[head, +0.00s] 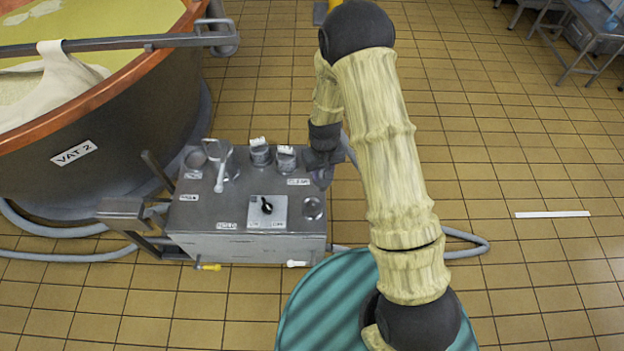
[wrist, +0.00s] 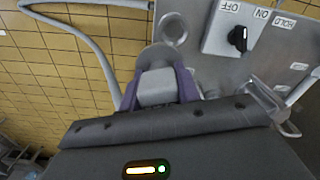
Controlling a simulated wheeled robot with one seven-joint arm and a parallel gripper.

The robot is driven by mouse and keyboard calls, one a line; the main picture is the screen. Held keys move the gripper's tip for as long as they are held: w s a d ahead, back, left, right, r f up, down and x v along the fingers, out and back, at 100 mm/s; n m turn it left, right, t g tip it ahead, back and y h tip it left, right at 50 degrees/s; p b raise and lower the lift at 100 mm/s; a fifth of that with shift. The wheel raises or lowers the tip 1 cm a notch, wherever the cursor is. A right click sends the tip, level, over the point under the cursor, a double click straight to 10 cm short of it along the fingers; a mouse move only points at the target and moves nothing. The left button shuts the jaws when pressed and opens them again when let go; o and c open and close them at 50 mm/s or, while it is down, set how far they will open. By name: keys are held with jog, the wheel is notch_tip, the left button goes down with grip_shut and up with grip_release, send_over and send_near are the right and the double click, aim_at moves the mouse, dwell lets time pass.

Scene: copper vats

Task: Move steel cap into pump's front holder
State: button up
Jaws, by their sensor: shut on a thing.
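The pump (head: 245,240) is a grey steel box beside the vat. Its front holder (head: 313,207) is a round ring at the front right of the top, with nothing seen in it; it also shows in the wrist view (wrist: 173,28). My gripper (head: 321,172) is at the pump's right edge, behind that holder. In the wrist view its purple fingers are shut on the grey block-like grip of the steel cap (wrist: 157,88). A rounded grey part shows just beyond the fingertips. The cap's underside is hidden, so I cannot tell whether it touches the pump.
An on/off switch (head: 267,207) lies left of the front holder. Capped fittings (head: 260,152) and a valve handle (head: 222,172) stand on the pump's rear. Vat 2 (head: 70,185) is at left. Hoses (head: 470,238) lie on the tiled floor, which is open at right.

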jog(key=shift+n, duration=0.5)
jog(key=a, duration=0.1)
jog(key=s+a+f, duration=0.1)
jog(key=a+f, duration=0.1)
jog(key=shift+s+f, duration=0.1)
jog(key=shift+s, duration=0.25)
jog(key=shift+f, duration=0.1)
jog(key=shift+f+b, duration=1.95)
jog(key=shift+f, duration=0.45)
jog(key=shift+f+b, duration=1.45)
jog(key=shift+f, duration=1)
jog(key=shift+d+f, duration=0.1)
jog(key=shift+f, duration=0.1)
jog(key=shift+f+b, duration=0.2)
jog(key=shift+b, duration=0.1)
jog(key=shift+f, duration=0.3)
